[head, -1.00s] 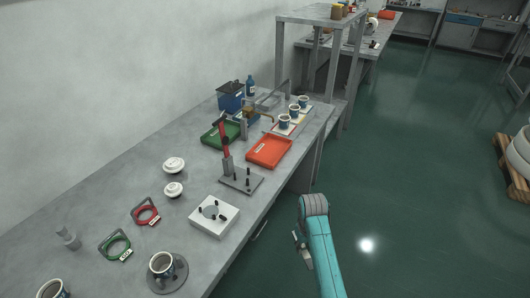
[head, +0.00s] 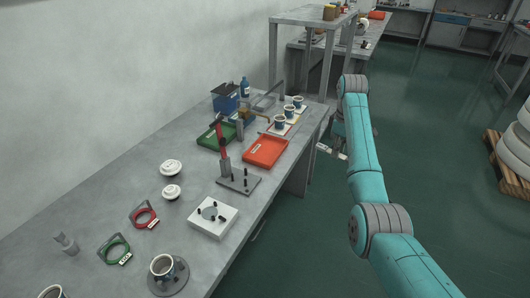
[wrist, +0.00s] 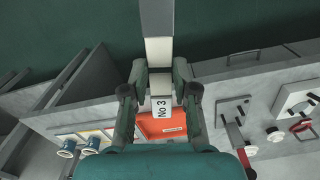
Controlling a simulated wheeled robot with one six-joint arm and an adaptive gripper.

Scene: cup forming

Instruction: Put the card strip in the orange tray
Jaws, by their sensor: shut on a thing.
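My gripper (wrist: 158,78) is shut on the card strip (wrist: 157,50), a long pale grey and white strip with a "No 3" label at its near end. In the head view my gripper (head: 335,148) is off the front side of the bench, to the right of the orange tray (head: 265,151), with the strip looking like a small pale piece. The orange tray lies flat on the bench and looks empty except for a white label at its left side. In the wrist view the tray (wrist: 150,127) shows beyond the strip and between the fingers, partly hidden by them.
A green tray (head: 214,136) lies left of the orange one. A lever press (head: 239,181) stands in front. Several cups on coloured mats (head: 280,129) stand behind. A shelf frame (head: 318,17) rises at the bench's far end. Open floor lies to the right.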

